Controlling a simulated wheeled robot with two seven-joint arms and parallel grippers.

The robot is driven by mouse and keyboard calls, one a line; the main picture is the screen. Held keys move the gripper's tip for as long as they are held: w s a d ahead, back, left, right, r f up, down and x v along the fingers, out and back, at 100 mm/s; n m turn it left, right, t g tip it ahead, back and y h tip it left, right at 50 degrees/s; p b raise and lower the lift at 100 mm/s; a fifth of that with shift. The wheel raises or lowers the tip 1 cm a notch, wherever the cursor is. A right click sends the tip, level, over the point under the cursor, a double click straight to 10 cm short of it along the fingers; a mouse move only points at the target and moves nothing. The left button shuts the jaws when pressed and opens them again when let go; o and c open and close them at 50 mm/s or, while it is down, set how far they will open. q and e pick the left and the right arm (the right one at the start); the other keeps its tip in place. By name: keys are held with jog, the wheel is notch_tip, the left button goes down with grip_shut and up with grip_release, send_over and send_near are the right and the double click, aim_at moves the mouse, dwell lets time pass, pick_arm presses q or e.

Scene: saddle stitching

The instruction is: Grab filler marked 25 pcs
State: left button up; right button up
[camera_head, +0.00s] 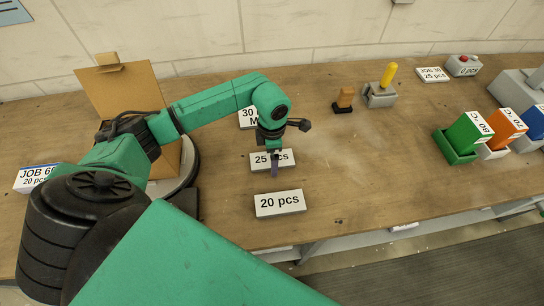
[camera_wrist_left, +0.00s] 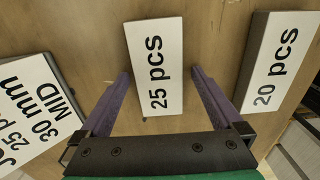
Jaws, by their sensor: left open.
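The filler marked 25 pcs (camera_head: 286,157) is a white-topped block lying flat on the wooden table. It also shows in the left wrist view (camera_wrist_left: 155,68), between the two purple fingers. My left gripper (camera_head: 274,166) is open above this block, with one finger on either side of it in the wrist view. I cannot tell whether the fingers touch it. The filler marked 20 pcs (camera_head: 279,204) lies nearer the front, apart from it; it shows at the right in the wrist view (camera_wrist_left: 277,62). My right gripper is not in view.
A block marked 30 mm (camera_head: 247,119) lies just behind, partly hidden by my arm; it shows at left in the wrist view (camera_wrist_left: 38,110). A cardboard box (camera_head: 119,91) stands at left. A yellow-handled stamp (camera_head: 381,92) and coloured bins (camera_head: 469,136) stand to the right.

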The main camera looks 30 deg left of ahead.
pick_arm(q)
jog(key=shift+w, duration=0.1)
jog(key=c, duration=1.3)
jog(key=shift+o, duration=0.2)
